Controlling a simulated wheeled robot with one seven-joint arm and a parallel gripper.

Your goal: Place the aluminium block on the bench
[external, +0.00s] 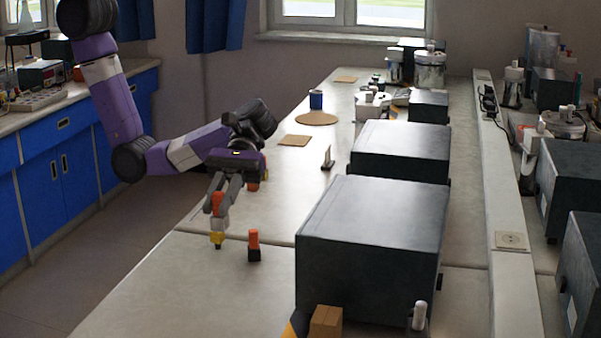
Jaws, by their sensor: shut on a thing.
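My gripper (222,207) points down over the left part of the bench (180,285), near its left edge. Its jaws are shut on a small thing. A pale grey piece (221,224) shows at the fingertips and looks like the aluminium block, but it is too small to be sure. Orange shows just above it. A yellow piece (217,238) with a dark tip shows right below it; I cannot tell whether they touch. The fingers partly hide the held thing.
An orange-and-black piece (253,246) stands just right of the gripper; another orange piece (253,187) is behind it. Large dark boxes (370,240) fill the bench's right side. A small upright piece (328,160) and blue can (316,100) stand farther back. The front left is clear.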

